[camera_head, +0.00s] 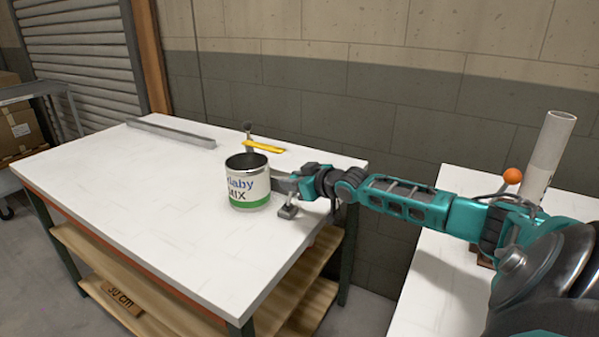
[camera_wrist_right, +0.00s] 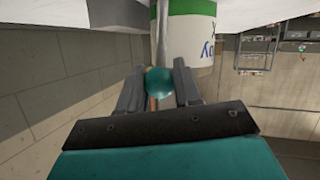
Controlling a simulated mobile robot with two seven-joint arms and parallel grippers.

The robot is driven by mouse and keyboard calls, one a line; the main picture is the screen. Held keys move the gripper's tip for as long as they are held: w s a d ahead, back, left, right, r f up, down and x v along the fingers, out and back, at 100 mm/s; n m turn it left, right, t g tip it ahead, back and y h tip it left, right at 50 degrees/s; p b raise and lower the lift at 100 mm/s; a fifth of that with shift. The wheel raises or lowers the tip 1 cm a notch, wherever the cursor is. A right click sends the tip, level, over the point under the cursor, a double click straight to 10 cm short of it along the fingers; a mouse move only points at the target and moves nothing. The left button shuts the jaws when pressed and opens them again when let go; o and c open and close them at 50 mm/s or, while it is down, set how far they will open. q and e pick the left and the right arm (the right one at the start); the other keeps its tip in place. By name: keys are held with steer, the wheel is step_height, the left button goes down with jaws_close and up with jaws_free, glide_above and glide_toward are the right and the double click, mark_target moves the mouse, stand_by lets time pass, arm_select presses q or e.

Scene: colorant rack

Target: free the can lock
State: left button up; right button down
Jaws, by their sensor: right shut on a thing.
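A white can (camera_head: 248,184) with a green band and printed lettering stands upright and open-topped on the white table. A yellow bar (camera_head: 264,146) and a dark upright post (camera_head: 248,130) show just behind it. My right gripper (camera_head: 287,187) is at the can's right side. In the right wrist view, my right gripper (camera_wrist_right: 159,84) is shut on a teal ball knob (camera_wrist_right: 160,80) on a thin rod. The can (camera_wrist_right: 190,35) is just beyond the knob there. A small grey metal piece (camera_head: 288,211) sits below the gripper. Most of the lock is hidden. My left gripper is not in view.
A grey metal bar (camera_head: 170,132) lies at the table's back left. The front and left of the table (camera_head: 130,200) are clear. A second white table at right carries a pale cylinder (camera_head: 550,155) and an orange ball (camera_head: 513,175). A wall stands behind.

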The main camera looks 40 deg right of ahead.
steer(key=shift+w+a+r+g+p, duration=0.2)
steer(key=shift+w+r+g+p, duration=0.15)
steer(key=shift+w+g+p, duration=0.5)
steer(key=shift+w+f+g+p, duration=0.1)
steer(key=shift+g+p, duration=0.25)
steer(key=shift+p, duration=0.3)
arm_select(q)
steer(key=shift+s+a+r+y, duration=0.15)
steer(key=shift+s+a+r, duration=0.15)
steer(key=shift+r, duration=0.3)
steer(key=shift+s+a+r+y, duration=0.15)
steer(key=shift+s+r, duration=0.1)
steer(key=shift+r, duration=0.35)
arm_select(e)
steer(key=shift+w+a+f+n+h, duration=0.1)
steer(key=shift+f+n+h, duration=0.05)
steer(key=shift+n+h, duration=0.15)
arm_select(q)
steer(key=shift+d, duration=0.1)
arm_select(e)
steer(key=c, duration=0.8)
jaws_free()
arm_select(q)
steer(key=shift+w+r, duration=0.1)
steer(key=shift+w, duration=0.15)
